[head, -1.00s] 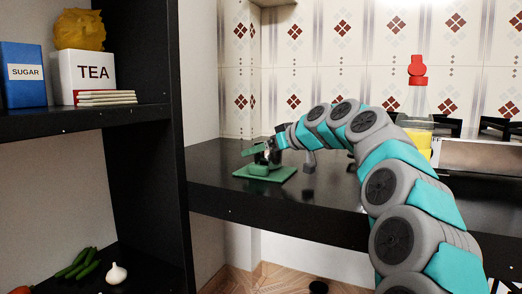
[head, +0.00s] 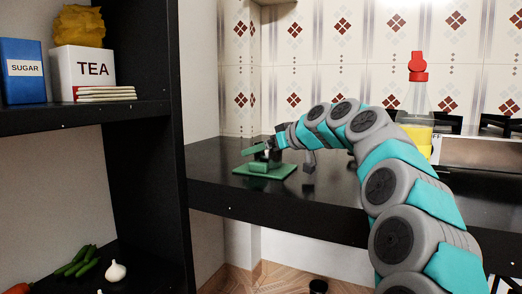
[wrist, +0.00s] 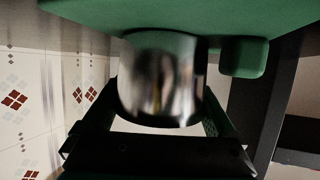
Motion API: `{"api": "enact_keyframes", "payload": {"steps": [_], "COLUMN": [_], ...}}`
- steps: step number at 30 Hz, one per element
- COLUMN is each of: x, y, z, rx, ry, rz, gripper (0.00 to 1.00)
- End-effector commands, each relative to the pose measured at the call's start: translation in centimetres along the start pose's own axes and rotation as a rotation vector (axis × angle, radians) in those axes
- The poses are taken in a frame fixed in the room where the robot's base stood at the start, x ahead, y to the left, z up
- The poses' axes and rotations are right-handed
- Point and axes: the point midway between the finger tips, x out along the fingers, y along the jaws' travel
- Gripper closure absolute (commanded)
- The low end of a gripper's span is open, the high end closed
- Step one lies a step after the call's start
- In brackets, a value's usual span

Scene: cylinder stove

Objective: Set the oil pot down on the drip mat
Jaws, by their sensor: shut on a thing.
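My gripper (head: 266,155) is at the mat, reaching in from the right. In the wrist view my gripper (wrist: 160,120) is shut around the shiny metal oil pot (wrist: 160,85), between its two dark jaws. Whether pot and mat touch is unclear.
A bottle with a red cap (head: 418,68) and yellow content stands behind my arm, beside the stove (head: 480,153). A dark shelf unit (head: 150,130) rises left of the counter, holding a tea box (head: 85,70) and a sugar box (head: 23,70). The counter's front left is clear.

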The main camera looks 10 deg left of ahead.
Motion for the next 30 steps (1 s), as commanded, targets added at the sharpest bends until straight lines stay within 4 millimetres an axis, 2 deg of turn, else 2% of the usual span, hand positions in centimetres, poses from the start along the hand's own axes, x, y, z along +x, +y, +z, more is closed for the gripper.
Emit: {"api": "enact_keyframes", "payload": {"steps": [3, 4, 6, 14, 19, 23, 30], "x": [0.0, 0.1, 0.0, 0.0, -0.8, -2.4, -6.2], "y": [0.0, 0.0, 0.0, 0.0, 0.0, 0.0, 0.1], "z": [0.1, 0.1, 0.1, 0.1, 0.1, 0.1, 0.0], "rx": [0.0, 0.0, 0.0, 0.0, 0.001, 0.0, 0.0], "ry": [0.001, 0.001, 0.0, 0.0, 0.0, 0.001, 0.004], "rz": [0.0, 0.0, 0.0, 0.0, 0.0, 0.0, 0.003], "gripper": [0.72, 0.07, 0.0, 0.0, 0.0, 0.0, 0.0]}}
